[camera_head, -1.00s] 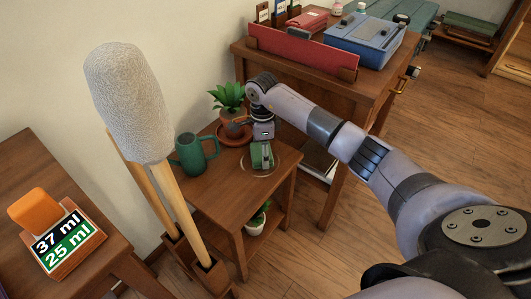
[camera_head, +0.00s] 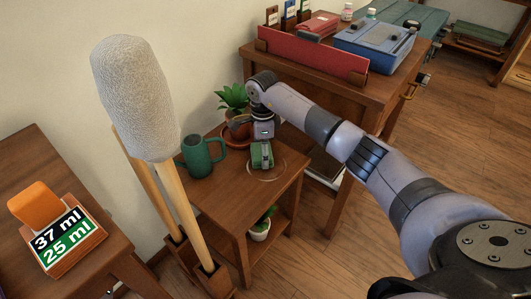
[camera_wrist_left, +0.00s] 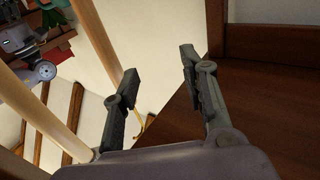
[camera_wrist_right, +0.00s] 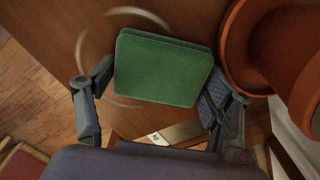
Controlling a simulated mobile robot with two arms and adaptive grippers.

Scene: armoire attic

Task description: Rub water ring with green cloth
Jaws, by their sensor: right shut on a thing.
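The green cloth (camera_head: 262,155) is a folded pad lying flat on the small wooden side table (camera_head: 232,200). My right gripper (camera_wrist_right: 158,85) is shut on the cloth (camera_wrist_right: 165,60), one finger at each side. The pale water ring (camera_head: 283,172) is on the tabletop; the cloth covers part of it. In the right wrist view the ring (camera_wrist_right: 82,48) shows as an arc left of the cloth, and the covered part is hidden. My left gripper (camera_wrist_left: 158,70) is open and empty, away from the cloth; it is not seen in the head view.
A green mug (camera_head: 203,157) stands left of the cloth. A potted plant on a terracotta saucer (camera_wrist_right: 245,70) is close beside my right gripper. Long wooden handles with a fuzzy white head (camera_head: 135,100) stand in front. A higher desk (camera_head: 370,95) is behind right.

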